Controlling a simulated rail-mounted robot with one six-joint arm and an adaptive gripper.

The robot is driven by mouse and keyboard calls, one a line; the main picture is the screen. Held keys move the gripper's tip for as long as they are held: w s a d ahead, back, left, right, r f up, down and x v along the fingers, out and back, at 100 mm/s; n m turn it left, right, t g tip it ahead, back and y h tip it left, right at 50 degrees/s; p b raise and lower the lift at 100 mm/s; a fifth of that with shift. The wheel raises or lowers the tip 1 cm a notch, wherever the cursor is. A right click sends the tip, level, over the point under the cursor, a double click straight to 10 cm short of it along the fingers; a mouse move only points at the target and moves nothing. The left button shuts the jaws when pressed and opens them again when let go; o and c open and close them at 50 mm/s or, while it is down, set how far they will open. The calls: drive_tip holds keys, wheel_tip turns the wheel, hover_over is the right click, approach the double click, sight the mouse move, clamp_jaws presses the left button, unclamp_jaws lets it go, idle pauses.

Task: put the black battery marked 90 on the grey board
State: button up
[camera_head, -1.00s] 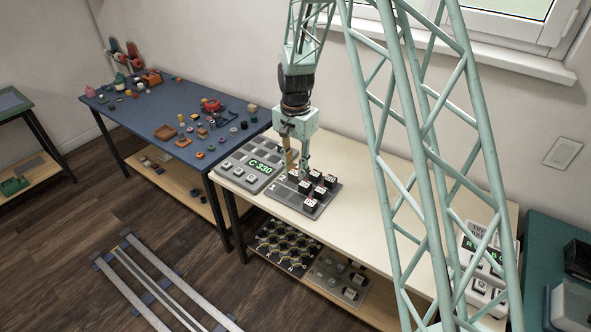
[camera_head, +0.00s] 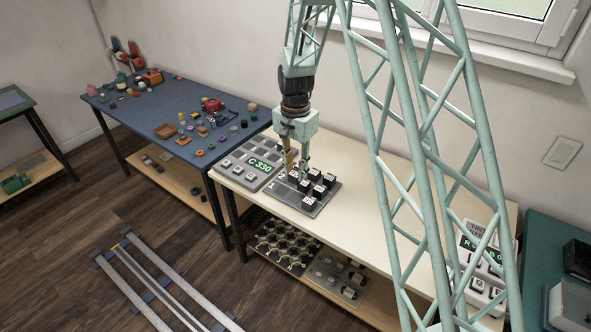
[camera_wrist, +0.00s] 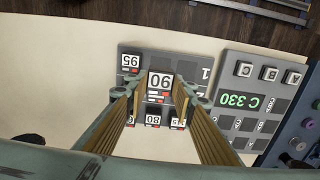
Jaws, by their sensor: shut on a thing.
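The black battery marked 90 (camera_wrist: 160,82) is between the two fingers of my gripper (camera_wrist: 158,97) in the wrist view. Its white label reads upside down there. My gripper is shut on it, over the dark grey rack (camera_head: 313,208) that bears several other black batteries. In the head view my gripper (camera_head: 297,168) is at that rack's back left part, and the held battery is mostly hidden by the fingers. I cannot tell if it touches the rack. The grey board (camera_head: 232,181) with a green C 330 display lies just left of the rack.
Batteries marked 95 (camera_wrist: 130,63) and 80 (camera_wrist: 153,121) stand close to the fingers. The grey board has white keys and dark square places. A blue table (camera_head: 130,120) with many small parts stands at left.

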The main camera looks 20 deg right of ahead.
drive_tip(key=shift+f+b, duration=1.8)
drive_tip(key=shift+f, duration=2.25)
drive_tip(key=shift+f, duration=0.5)
drive_tip(key=o, duration=1)
drive_tip(key=shift+c, duration=0.2)
drive_tip(key=shift+r, duration=0.1)
